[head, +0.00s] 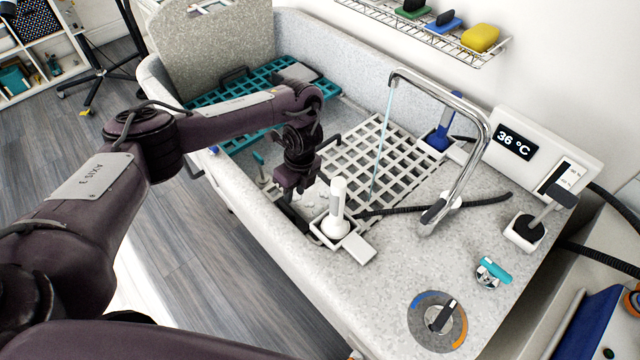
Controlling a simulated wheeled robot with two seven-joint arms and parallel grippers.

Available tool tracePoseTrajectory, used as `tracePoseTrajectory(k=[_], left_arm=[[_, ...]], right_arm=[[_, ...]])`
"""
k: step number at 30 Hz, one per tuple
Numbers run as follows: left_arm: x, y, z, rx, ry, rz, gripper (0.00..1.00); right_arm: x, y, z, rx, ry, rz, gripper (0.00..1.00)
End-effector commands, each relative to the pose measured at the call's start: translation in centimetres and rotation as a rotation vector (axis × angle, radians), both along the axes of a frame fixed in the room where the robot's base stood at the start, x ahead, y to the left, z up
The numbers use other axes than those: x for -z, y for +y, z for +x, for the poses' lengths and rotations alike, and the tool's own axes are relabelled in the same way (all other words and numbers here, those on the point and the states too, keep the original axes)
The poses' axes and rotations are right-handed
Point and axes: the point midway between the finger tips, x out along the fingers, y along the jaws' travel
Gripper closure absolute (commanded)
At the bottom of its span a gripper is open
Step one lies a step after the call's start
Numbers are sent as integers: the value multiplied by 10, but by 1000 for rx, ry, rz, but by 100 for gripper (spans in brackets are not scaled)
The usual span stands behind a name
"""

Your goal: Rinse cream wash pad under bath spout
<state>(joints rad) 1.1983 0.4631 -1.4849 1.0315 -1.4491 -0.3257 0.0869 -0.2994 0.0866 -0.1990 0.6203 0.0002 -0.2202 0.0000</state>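The bath spout (447,95) is a bent chrome pipe over the speckled grey tub (300,262). A thin stream of water (383,140) falls from its end onto the white grid in the tub. My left gripper (293,212) points down near the tub's front rim, left of the spout and apart from the stream. Its fingertips are dark and partly hidden, so I cannot tell whether they hold anything. I cannot make out the cream wash pad for certain; a small pale block (359,249) lies on the rim. My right gripper is not in view.
A white handle (338,198) stands in a holder beside my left gripper. A black hose (440,207) crosses the tub's right end. The white grid (370,160) and teal grid (245,105) line the tub. A wire shelf (425,28) holds green, blue and yellow pads.

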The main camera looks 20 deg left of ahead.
Motion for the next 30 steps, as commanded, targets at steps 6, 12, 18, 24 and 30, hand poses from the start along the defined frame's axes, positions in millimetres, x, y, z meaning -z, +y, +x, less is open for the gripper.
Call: tracePoseTrajectory(k=[6, 12, 18, 24, 30], left_arm=[[27, 7, -10, -8, 28, 15, 72], [50, 14, -13, -9, 27, 14, 72], [78, 20, -15, -7, 25, 15, 72], [80, 21, -14, -6, 22, 15, 72], [80, 21, -14, -6, 22, 15, 82]], right_arm=[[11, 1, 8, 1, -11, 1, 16], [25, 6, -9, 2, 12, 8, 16], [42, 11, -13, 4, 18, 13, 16], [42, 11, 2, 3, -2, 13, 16], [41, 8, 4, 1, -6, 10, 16]])
